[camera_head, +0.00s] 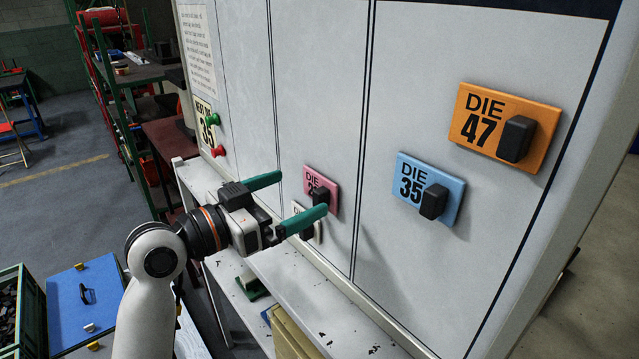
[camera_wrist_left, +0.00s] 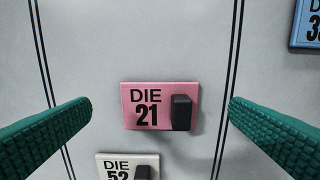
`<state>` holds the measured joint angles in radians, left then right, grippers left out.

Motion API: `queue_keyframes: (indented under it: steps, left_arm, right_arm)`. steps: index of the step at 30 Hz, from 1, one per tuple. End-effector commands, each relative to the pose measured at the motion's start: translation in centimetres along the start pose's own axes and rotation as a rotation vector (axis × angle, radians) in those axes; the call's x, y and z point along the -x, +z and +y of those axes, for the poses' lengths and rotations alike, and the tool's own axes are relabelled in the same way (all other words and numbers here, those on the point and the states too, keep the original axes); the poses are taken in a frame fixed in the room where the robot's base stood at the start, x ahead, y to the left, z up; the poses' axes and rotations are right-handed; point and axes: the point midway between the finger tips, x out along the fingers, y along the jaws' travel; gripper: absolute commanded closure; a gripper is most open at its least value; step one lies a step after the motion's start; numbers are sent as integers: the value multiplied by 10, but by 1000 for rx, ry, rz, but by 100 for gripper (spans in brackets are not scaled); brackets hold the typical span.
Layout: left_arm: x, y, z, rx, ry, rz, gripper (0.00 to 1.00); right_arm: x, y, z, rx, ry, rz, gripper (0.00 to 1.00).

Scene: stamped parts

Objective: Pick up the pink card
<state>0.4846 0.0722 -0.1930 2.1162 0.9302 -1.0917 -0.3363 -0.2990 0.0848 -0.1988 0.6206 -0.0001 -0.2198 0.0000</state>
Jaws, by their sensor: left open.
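The pink card (camera_head: 320,181) hangs on the white upright panel and carries a black block handle at its right side. In the left wrist view the pink card (camera_wrist_left: 160,105) reads "DIE 21" and sits between the two fingers, a little below the middle of the picture. My left gripper (camera_head: 304,197) is open, with green fingers spread wide, in front of the card and apart from it. One finger partly covers the card in the head view. The left gripper (camera_wrist_left: 160,113) holds nothing. My right gripper does not show.
A white card "DIE 52" (camera_wrist_left: 128,165) hangs just below the pink one. A blue card "DIE 35" (camera_head: 430,190) and an orange card "DIE 47" (camera_head: 507,127) hang to the right. A white ledge (camera_head: 345,318) runs below the panel. Red and green knobs (camera_head: 217,150) stick out at left.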

Motion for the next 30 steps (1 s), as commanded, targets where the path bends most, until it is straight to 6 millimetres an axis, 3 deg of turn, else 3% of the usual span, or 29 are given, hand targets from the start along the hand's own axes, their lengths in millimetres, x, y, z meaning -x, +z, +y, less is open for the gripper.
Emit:
queue_keyframes:
  steps: [1, 6, 15, 24, 30]
  left_arm:
    - [-9, 6, 0, 7, -3, -1, 0]
    - [-31, 2, 0, 4, -1, 0, 0]
    - [-36, -1, 1, 1, 1, 1, 0]
    - [-36, -1, 1, 1, 0, 1, 46]
    - [-36, 0, 1, 1, 0, 1, 46]
  right_arm:
    - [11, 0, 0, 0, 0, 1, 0]
    - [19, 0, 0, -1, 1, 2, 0]
    - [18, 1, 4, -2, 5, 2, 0]
    - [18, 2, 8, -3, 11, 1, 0]
    - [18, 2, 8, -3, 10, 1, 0]
